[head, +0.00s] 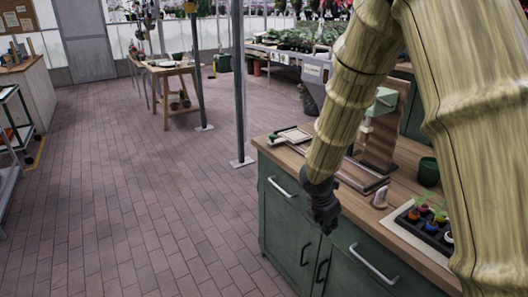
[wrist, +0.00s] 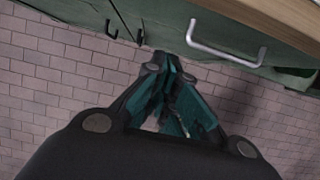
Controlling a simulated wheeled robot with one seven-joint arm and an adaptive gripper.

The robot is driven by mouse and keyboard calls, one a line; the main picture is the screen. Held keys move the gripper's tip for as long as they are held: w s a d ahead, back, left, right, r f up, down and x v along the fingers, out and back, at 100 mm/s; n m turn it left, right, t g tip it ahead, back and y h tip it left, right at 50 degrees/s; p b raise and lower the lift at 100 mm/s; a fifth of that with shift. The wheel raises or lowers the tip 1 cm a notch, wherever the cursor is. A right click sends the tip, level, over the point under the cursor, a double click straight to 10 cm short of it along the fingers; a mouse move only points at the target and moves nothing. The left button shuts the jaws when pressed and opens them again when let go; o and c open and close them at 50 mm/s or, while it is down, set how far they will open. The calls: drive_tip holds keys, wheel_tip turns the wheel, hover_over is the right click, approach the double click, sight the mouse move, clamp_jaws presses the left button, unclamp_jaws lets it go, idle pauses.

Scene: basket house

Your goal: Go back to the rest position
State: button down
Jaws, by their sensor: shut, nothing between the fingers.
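My gripper (head: 323,212) hangs at the end of my arm, in front of the front edge of a green cabinet with a wooden top. It points downward. In the wrist view, my gripper (wrist: 172,65) has its teal-lined fingers drawn together at the tips, with nothing held between them. The cabinet's front and a silver drawer handle (wrist: 225,52) lie just beyond the fingertips there. My arm's thick, bamboo-textured links cover much of the right side of the head view and hide part of the worktop.
The green cabinet (head: 285,228) carries a tray of small pots (head: 425,228), a green cup (head: 428,172) and a wooden stand (head: 382,140). A grey post (head: 239,90) stands behind it. A wooden table (head: 165,72) is farther back. The brick floor (head: 130,190) at left is clear.

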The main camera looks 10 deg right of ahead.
drive_tip(key=s+a+f+m+g+y+p, duration=0.1)
drive_tip(key=s+a+f+m+y, duration=0.1)
drive_tip(key=s+a+f+m, duration=0.5)
drive_tip(key=s+a+f+m+g+y+p, duration=0.1)
drive_tip(key=s+a+f+m+y, duration=0.15)
drive_tip(key=s+f, duration=0.9)
drive_tip(key=s+f+m, duration=0.5)
drive_tip(key=s+m, duration=0.1)
drive_tip(key=s, duration=0.2)
drive_tip(key=s+d+f+m+p, duration=0.1)
drive_tip(key=s+f+m, duration=0.4)
drive_tip(key=s+m, duration=0.2)
drive_tip(key=shift+s+h, duration=0.35)
drive_tip(key=shift+s, duration=0.55)
drive_tip(key=shift+s+d+r+m, duration=0.1)
drive_tip(key=shift+m, duration=0.15)
